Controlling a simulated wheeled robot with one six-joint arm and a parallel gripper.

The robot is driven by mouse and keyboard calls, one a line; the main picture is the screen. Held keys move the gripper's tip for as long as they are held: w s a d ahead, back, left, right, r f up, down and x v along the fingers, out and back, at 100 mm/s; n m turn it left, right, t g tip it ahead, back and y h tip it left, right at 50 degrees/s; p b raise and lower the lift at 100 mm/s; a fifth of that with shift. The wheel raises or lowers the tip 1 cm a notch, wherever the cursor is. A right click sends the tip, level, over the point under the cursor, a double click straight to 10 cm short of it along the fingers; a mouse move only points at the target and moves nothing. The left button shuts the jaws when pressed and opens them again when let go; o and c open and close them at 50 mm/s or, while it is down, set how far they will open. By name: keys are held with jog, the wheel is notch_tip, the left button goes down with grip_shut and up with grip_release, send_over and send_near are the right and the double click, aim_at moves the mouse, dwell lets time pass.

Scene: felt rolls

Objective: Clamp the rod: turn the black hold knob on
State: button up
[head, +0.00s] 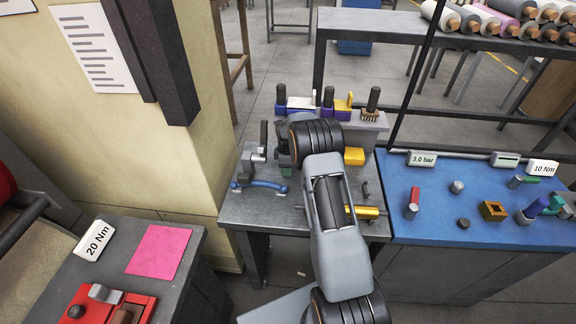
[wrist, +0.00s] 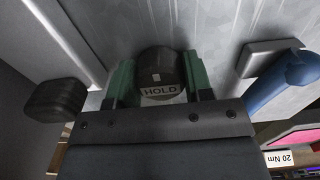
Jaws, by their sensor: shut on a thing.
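The black hold knob (wrist: 158,66) sits between the two green fingers of my gripper (wrist: 158,78) in the wrist view. A small pale mark shows on the knob, and a plate reading HOLD lies just below it. My gripper is shut on the knob, with one finger against each side. In the head view my arm hides the knob, and the gripper shows only in part, if at all. A yellow bar (head: 366,212) lies across the grey bench, partly behind my arm; I cannot tell whether it is the rod.
A blue handle (wrist: 284,82) is right of my gripper and another dark knob (wrist: 56,99) is left. The grey bench (head: 262,210) carries a shelf of tools behind my arm. A blue-topped bench (head: 440,225) with small parts stands at right; a pink sheet (head: 158,252) lies at left.

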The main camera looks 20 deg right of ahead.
jog(key=m+b, duration=0.1)
jog(key=m, duration=0.2)
jog(key=shift+f, duration=0.15)
jog(key=m+b, duration=0.1)
jog(key=m, duration=0.5)
jog(key=m+b, duration=0.1)
jog(key=m, duration=0.3)
jog(key=shift+f+m, duration=0.1)
jog(key=shift+m, duration=0.3)
jog(key=m, duration=0.4)
jog(key=shift+s+a, duration=0.1)
jog(key=o, duration=0.9)
